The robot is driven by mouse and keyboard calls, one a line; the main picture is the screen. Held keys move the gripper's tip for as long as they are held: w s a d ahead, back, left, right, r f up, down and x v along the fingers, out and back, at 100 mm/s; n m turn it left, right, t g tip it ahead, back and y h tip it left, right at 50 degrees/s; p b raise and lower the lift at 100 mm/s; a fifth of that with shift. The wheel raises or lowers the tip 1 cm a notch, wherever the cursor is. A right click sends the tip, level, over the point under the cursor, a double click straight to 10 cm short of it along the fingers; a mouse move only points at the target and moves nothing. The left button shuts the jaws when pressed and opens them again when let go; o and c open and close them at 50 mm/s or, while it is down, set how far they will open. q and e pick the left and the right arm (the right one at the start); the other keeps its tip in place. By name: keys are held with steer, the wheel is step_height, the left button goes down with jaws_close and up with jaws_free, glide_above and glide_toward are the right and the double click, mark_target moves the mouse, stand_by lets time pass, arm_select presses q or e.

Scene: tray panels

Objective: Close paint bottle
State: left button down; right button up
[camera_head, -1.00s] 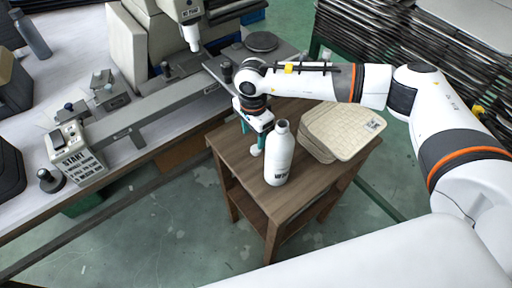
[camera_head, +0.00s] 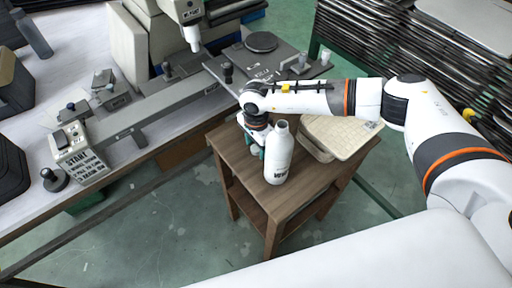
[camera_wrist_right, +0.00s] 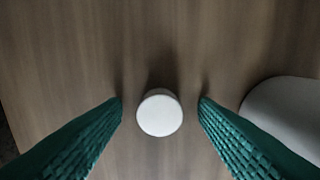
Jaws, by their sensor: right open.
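The white paint bottle (camera_head: 279,158) stands upright and uncapped-looking near the left middle of the small wooden table. A round white cap (camera_wrist_right: 159,113) lies on the wood, between the two green fingers of my right gripper (camera_wrist_right: 160,106). The fingers are open, with a gap on each side of the cap. In the head view my right gripper (camera_head: 256,146) is low, just behind and left of the bottle, which partly covers it. The cap is hidden there. My left gripper is out of view.
A stack of beige square pads (camera_head: 345,134) lies on the wooden table (camera_head: 236,160), right of the bottle. The table's front left top is clear.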

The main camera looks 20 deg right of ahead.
mark_target(256, 148)
steer(key=c, duration=1)
steer(key=shift+c, duration=0.2)
steer(key=shift+r, duration=0.1)
step_height(256, 148, up, 10)
steer(key=b, duration=0.1)
